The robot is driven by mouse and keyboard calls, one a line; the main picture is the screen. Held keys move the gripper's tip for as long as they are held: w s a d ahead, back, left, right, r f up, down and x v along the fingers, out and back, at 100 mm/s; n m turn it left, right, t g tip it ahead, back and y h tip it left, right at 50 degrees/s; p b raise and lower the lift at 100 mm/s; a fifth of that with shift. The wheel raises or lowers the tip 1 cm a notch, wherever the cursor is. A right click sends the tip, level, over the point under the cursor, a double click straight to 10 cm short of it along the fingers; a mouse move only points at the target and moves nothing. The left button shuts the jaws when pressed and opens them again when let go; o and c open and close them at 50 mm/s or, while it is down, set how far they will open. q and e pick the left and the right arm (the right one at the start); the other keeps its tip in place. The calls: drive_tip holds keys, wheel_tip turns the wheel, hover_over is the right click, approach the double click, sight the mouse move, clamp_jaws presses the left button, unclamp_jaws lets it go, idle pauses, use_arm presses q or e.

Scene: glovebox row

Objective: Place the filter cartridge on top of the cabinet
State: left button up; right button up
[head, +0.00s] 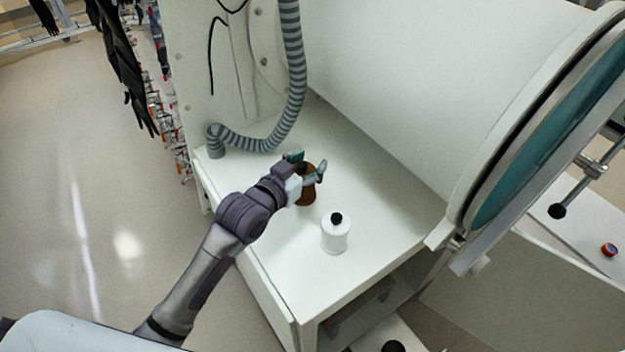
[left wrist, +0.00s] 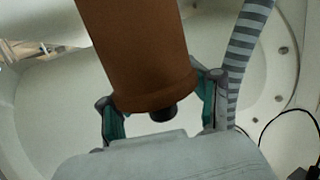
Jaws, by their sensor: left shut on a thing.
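The filter cartridge, a brown cylinder (head: 307,197), is in my left gripper (head: 308,181) over the white cabinet top (head: 377,226). In the left wrist view the cartridge (left wrist: 140,50) shows a wider rim and a short black stub at one end. The teal-padded fingers of my left gripper (left wrist: 160,112) are shut on it from both sides. The fingers hide part of the cartridge in the head view. I cannot tell whether it touches the cabinet top. My right gripper is not in view.
A white bottle with a black cap (head: 335,235) stands on the cabinet top, close in front of the cartridge. A grey ribbed hose (head: 292,85) comes down behind. The large white glovebox cylinder (head: 420,85) bounds the right.

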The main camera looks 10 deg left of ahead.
sight(311, 172)
use_arm(q)
drive_tip(key=f, duration=0.3)
drive_tip(key=shift+w+d+f, duration=0.15)
drive_tip(key=shift+w+f, duration=0.1)
drive_tip(key=shift+w, duration=0.05)
drive_tip(key=shift+s+f, duration=0.1)
drive_tip(key=shift+f, duration=0.4)
drive_tip(key=shift+f, duration=0.25)
drive_tip(key=o, duration=1.3)
drive_tip(key=shift+r, duration=0.1)
